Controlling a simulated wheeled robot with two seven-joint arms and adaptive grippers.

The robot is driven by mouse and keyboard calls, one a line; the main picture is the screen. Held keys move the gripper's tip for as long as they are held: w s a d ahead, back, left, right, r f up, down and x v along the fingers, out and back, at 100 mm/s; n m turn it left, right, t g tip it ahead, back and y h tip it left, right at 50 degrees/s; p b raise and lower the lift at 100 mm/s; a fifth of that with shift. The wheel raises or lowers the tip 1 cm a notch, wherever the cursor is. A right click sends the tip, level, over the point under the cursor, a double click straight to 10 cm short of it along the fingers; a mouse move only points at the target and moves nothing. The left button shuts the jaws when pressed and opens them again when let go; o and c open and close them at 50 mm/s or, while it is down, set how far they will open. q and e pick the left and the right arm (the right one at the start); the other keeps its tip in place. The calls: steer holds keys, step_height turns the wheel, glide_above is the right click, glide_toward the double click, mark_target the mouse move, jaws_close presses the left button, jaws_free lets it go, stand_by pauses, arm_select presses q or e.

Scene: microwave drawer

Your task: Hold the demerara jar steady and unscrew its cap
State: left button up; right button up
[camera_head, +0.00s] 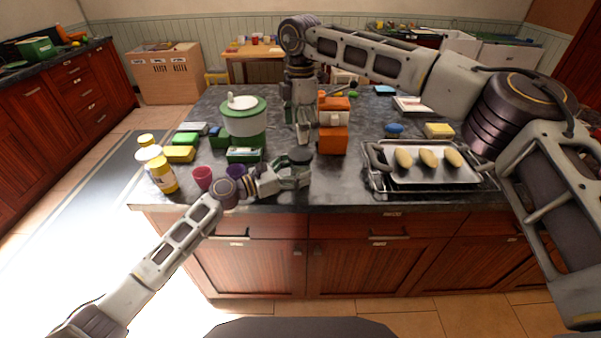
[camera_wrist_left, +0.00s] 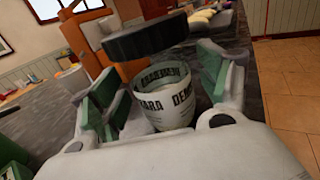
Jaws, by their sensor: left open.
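The demerara jar (camera_wrist_left: 165,105) has a white label with dark lettering and stands between the green-padded fingers of my left gripper (camera_wrist_left: 155,95). That gripper is open; one finger is on each side of the jar. The dark round cap (camera_wrist_left: 150,37) is above the jar's label.
An orange box (camera_head: 333,138) stands just right of the jar. A metal tray (camera_head: 430,178) with yellow pieces lies to the right. The counter's front edge is close.

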mark_target(300, 153)
arm_select(q)
steer(key=shift+w+d, duration=0.25)
steer(key=shift+d, duration=0.2)
jaws_close()
stand_by(0.4)
arm_select(e)
steer(key=shift+m, duration=0.3)
steer(key=shift+m, duration=1.9)
steer(key=shift+f, duration=0.15)
steer(key=shift+f, duration=3.85)
